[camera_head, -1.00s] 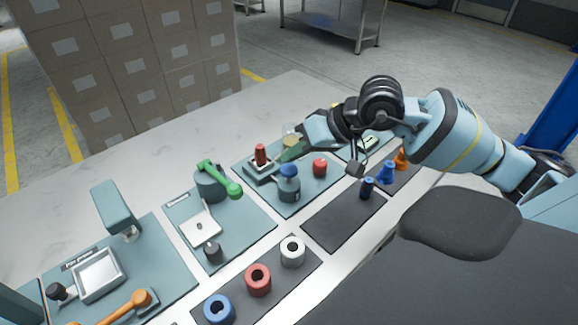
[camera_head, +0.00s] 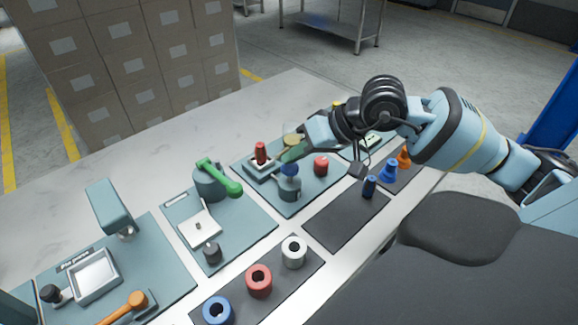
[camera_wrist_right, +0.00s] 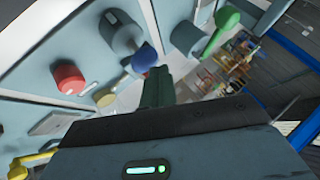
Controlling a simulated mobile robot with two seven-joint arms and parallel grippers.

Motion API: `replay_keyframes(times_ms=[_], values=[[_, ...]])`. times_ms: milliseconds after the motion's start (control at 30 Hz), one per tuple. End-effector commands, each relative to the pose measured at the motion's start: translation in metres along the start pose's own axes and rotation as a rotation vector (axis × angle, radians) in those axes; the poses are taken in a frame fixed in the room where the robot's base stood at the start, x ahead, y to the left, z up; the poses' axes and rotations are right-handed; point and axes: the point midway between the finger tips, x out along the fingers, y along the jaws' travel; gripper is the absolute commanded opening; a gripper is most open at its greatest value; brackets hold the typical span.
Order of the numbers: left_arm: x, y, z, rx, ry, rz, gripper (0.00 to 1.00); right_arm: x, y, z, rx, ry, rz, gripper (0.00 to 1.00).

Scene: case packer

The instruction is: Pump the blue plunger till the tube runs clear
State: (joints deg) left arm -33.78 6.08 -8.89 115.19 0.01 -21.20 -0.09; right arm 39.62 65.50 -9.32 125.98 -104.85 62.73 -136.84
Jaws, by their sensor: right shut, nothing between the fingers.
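The blue plunger (camera_head: 289,171) stands upright on its grey-blue pump body (camera_head: 290,189) on a teal board. Its round blue top also shows in the right wrist view (camera_wrist_right: 144,58). My right gripper (camera_head: 291,154) is shut and empty, its green fingers right at the plunger's top and partly covering it in the head view. In the wrist view the fingertips (camera_wrist_right: 157,76) are close beside the blue top; I cannot tell whether they touch. A pale yellowish vessel (camera_head: 293,139) behind the gripper is partly hidden. I cannot make out the tube clearly. My left gripper is not in view.
A red handle (camera_head: 260,152) and a red knob (camera_head: 320,165) flank the pump. A green lever (camera_head: 220,178) stands to the left. Blue, red and white rings (camera_head: 293,251) lie on a dark mat in front. The dark mat (camera_head: 335,224) nearer the pump is mostly bare.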

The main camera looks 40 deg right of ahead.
Motion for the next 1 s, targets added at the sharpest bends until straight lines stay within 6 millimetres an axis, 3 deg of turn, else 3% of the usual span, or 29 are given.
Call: replay_keyframes(times_ms=[1000], values=[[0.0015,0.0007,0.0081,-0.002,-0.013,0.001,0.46,0.0029,0.0022,0.0023,0.0,0.0,0.0,0.0]])
